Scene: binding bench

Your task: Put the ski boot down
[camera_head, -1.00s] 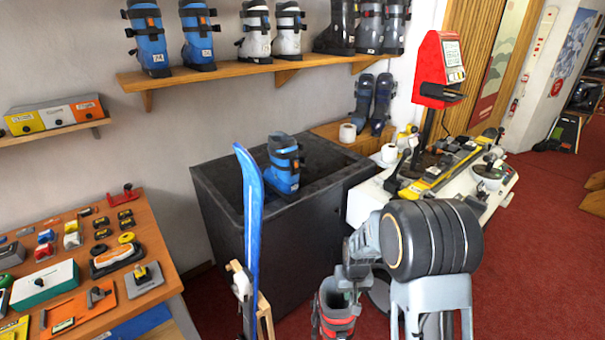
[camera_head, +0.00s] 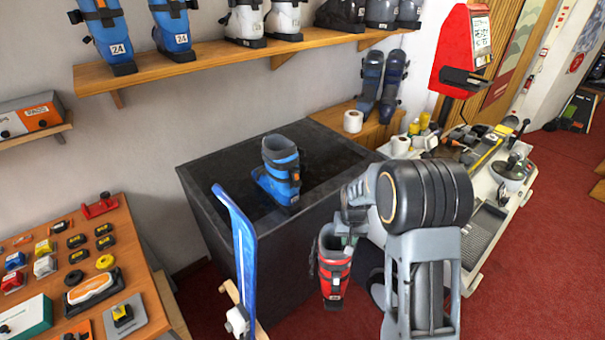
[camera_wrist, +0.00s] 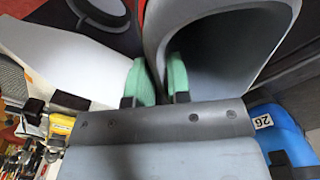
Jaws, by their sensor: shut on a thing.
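My gripper (camera_wrist: 161,82) is shut on the rim of a ski boot, one green pad inside the cuff and one outside. In the head view this is a red and dark grey boot (camera_head: 335,268), hanging upright below my wrist in front of the dark bench (camera_head: 218,205). The boot looks clear of the floor. The wrist view shows its grey open cuff (camera_wrist: 222,45) close up; its sole is hidden there. A blue ski boot (camera_head: 281,172) stands on the dark bench's recessed top, and a blue boot labelled 26 (camera_wrist: 280,128) shows at the wrist view's right edge.
A blue ski (camera_head: 244,262) stands upright before the bench's left side. A wooden tool table (camera_head: 140,262) is at left. A white workbench (camera_head: 500,222) with tools is at right. More boots line the wall shelf (camera_head: 205,55). The bench top has bare room around the blue boot.

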